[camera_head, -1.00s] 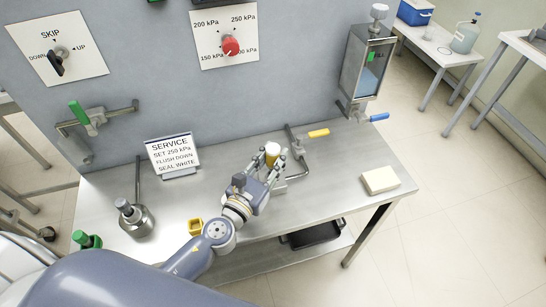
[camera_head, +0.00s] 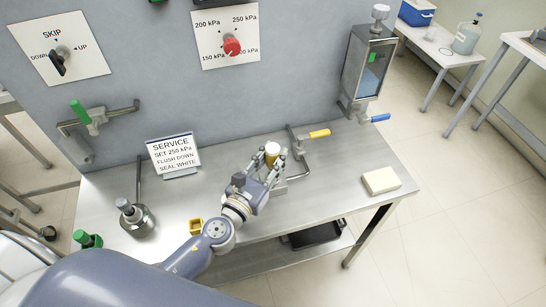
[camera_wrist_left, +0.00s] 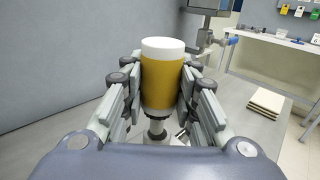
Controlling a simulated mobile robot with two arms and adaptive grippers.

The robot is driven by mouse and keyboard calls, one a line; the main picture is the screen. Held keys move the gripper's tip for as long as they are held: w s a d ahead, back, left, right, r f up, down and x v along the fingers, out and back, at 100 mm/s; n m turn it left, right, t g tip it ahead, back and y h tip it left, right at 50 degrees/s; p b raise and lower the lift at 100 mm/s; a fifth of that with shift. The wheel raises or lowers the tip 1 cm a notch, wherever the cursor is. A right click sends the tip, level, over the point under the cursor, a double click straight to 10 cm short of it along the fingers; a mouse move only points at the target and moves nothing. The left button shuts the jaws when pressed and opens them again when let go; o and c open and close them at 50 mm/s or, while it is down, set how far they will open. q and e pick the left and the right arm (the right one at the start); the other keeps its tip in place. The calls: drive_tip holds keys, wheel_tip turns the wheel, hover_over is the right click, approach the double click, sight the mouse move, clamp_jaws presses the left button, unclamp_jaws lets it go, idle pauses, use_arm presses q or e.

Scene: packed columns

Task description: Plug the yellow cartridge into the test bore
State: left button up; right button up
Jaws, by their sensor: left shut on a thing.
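The yellow cartridge (camera_wrist_left: 162,80) has a white top and stands upright between the fingers of my left gripper (camera_wrist_left: 160,100). In the left wrist view the fingers press on it from both sides. A dark ring and a metal stem (camera_wrist_left: 155,128) show directly below it; I cannot tell whether the cartridge is seated there. In the head view the cartridge (camera_head: 272,149) and my left gripper (camera_head: 274,160) are above the steel bench, beside the pipe with the yellow-handled valve (camera_head: 319,133). The bore itself is hidden. My right gripper is not in view.
A service sign (camera_head: 172,153) stands on the steel bench (camera_head: 335,165), with a metal flask-like part (camera_head: 137,219) and a small yellow block (camera_head: 196,226) at left. A cream block (camera_head: 381,181) lies at right. The panel carries a red pressure knob (camera_head: 232,46) and a black skip switch (camera_head: 58,62).

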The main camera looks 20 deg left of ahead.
use_arm(q)
drive_tip(key=shift+f, duration=0.45)
drive_tip(key=shift+r, duration=0.25)
idle(0.3)
wheel_tip(320, 180, up, 2)
drive_tip(key=shift+w+a+r+p, duration=0.1)
drive_tip(key=shift+p, duration=1)
drive_tip(key=shift+r+p, duration=2)
drive_tip(key=shift+r, duration=0.1)
drive_tip(key=shift+f, duration=0.15)
drive_tip(key=shift+n+y, duration=0.3)
drive_tip(key=shift+y, duration=0.1)
drive_tip(key=s+b, duration=0.1)
drive_tip(key=s+f+b, duration=0.1)
drive_tip(key=s, duration=0.1)
drive_tip(key=s+b, duration=0.1)
drive_tip(key=shift+s+a+f+b, duration=0.3)
drive_tip(key=shift+s+f+b, duration=0.05)
drive_tip(key=shift+s, duration=0.05)
drive_tip(key=n+y+b, duration=0.2)
drive_tip(key=y+b, duration=0.1)
drive_tip(key=b, duration=0.2)
approach(272, 148)
drive_tip(key=s+a, duration=0.2)
drive_tip(key=s+a+r, duration=0.1)
drive_tip(key=a, duration=0.1)
drive_tip(key=shift+s+r, duration=0.15)
drive_tip(key=shift+s, duration=0.25)
